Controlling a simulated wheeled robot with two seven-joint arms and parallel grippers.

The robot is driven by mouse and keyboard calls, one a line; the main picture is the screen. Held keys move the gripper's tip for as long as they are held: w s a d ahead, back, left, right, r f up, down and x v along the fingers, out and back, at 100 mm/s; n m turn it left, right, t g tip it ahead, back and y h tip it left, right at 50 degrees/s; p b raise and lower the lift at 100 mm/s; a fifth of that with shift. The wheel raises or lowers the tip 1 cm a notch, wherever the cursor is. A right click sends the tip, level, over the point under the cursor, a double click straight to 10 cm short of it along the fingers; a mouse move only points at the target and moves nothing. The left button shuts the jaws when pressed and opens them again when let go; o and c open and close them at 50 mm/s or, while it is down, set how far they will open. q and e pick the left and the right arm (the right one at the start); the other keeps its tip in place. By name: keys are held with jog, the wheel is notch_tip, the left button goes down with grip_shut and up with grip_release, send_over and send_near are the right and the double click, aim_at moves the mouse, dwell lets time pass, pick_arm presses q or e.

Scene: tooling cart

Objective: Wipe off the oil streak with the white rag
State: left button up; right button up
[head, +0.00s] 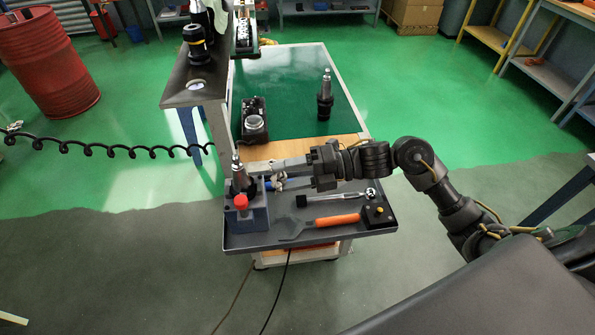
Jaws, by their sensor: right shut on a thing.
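My right gripper (276,170) reaches in from the right over the cart's grey front tray (345,231), its fingers pointing left. It is shut on a small whitish bunched thing, which I take for the white rag (279,181); the fingers partly hide it. The rag is low, close to the blue-grey holder block; I cannot tell whether it touches the surface. I cannot make out the oil streak; the gripper and rag may cover it. My left gripper is not in view.
The holder block (259,215) with a red knob and an upright tool holder stands left of the rag. Behind, a tool holder (325,97) stands on the green mat (290,75).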

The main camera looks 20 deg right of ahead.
jog(key=shift+w+a+f, duration=0.1)
jog(key=shift+w+a, duration=0.1)
jog(key=shift+a, duration=0.35)
jog(key=shift+w+a, duration=0.1)
jog(key=shift+a, duration=0.55)
jog(key=shift+a+f, duration=0.1)
jog(key=shift+a, duration=0.2)
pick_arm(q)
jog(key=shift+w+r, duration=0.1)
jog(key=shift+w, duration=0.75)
pick_arm(e)
jog(key=shift+w+a, duration=0.1)
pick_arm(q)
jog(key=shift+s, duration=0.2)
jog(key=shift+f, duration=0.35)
pick_arm(e)
jog(key=shift+x, duration=0.95)
pick_arm(q)
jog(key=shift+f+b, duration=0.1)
jog(key=shift+b, duration=0.25)
pick_arm(e)
jog(key=shift+w, duration=0.1)
